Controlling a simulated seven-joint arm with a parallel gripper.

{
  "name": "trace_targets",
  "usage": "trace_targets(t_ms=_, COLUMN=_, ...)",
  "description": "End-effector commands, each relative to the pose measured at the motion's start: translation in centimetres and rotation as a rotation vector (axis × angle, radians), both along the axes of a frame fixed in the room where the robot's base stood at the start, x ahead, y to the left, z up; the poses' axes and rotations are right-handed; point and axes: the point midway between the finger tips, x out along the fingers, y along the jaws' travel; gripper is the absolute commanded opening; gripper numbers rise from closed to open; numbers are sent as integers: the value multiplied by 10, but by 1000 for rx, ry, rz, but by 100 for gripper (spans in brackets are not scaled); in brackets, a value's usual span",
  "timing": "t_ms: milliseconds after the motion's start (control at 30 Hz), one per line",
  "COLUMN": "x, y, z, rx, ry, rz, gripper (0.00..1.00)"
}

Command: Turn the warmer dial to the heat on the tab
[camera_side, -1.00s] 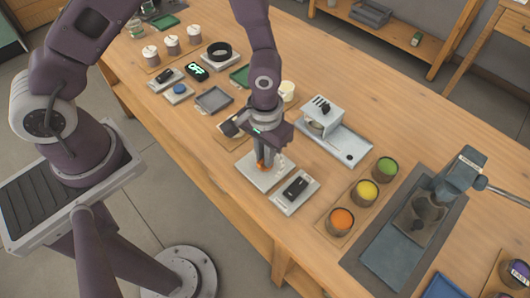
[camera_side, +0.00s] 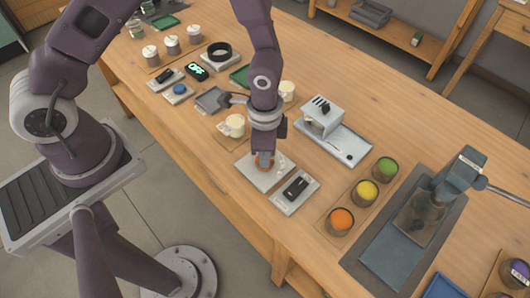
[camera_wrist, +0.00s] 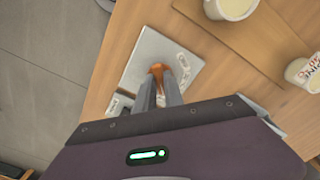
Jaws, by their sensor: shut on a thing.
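The warmer dial is an orange knob on a pale grey square plate (camera_side: 252,176). In the wrist view the orange dial (camera_wrist: 157,70) shows between my two fingertips, and the plate (camera_wrist: 148,48) lies under it with small pale marks to the right of the dial. The marks are too small to read. My gripper (camera_side: 264,162) points down over the plate, shut on the dial. In the wrist view my fingers (camera_wrist: 159,88) hide part of the dial, so I cannot tell its setting.
A grey plate with a black switch (camera_side: 296,187) sits right beside the dial plate. A cream cup (camera_side: 234,125) stands on a brown mat behind it. A white device with a tray (camera_side: 322,118) is to the right. Orange, yellow and green pots (camera_side: 341,220) stand further right.

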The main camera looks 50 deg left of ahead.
Motion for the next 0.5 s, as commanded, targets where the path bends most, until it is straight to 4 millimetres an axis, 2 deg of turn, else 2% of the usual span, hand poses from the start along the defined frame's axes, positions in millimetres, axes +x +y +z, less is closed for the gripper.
trace_targets(t_ms=200, x=1, y=-1, z=1, rx=-2, ry=-3, rz=-188, gripper=0)
trace_targets(t_ms=500, x=1, y=0, z=1, rx=-1, ry=-2, rz=-381, gripper=0)
